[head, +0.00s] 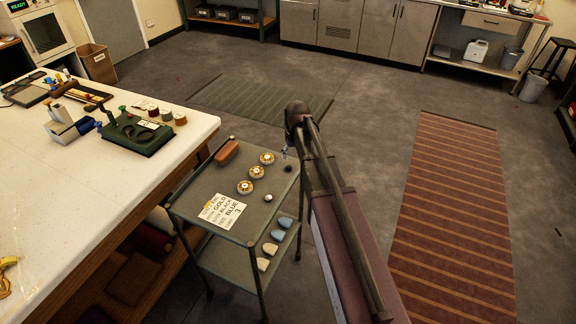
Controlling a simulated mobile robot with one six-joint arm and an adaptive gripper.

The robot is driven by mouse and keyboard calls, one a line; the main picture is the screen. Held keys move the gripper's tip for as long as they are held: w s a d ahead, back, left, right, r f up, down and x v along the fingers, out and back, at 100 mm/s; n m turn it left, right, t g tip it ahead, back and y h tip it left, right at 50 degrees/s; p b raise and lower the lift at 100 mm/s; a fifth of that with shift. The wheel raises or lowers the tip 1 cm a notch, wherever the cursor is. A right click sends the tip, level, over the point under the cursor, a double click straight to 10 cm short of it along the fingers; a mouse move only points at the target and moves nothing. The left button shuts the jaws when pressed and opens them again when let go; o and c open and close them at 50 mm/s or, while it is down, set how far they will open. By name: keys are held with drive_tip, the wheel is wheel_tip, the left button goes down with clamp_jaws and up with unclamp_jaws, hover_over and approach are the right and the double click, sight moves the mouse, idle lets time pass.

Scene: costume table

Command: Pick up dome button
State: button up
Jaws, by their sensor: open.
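Two small rounded pieces lie on the grey-green trolley's top shelf (200,187). One is dark (288,168), near the far right corner, and one is pale (268,198), by the right edge. Either could be the dome button; they are too small to tell. Three round gold-and-white pieces (245,187) lie in a row to their left. A small part of my gripper (285,153) shows past my arm, just above the dark piece in the picture. It is open, and nothing shows in it. My arm hides the rest of it.
A card (223,211) with "GOLD", "BLACK" and "BLUE 3" lies at the trolley's front, and a brown block (227,152) at its far left. Blue and cream pieces (270,248) rest on the lower shelf. A white-topped worktable (70,190) stands left.

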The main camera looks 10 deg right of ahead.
drive_tip(key=w, duration=0.2)
drive_tip(key=w+r, duration=0.1)
drive_tip(key=w, duration=0.1)
drive_tip(key=shift+w+d, duration=0.1)
drive_tip(key=shift+w, duration=0.3)
drive_tip(key=b, duration=0.8)
hover_over(288, 167)
drive_tip(key=f, duration=0.8)
drive_tip(key=shift+s+d+f, duration=0.25)
drive_tip(key=shift+s+d, duration=0.05)
drive_tip(key=shift+f, duration=0.15)
drive_tip(key=f+b, duration=0.4)
drive_tip(key=b, duration=0.1)
drive_tip(key=shift+w+a+f, duration=0.2)
drive_tip(key=shift+w+f, duration=0.15)
drive_tip(key=shift+f, duration=0.05)
drive_tip(key=c, duration=0.8)
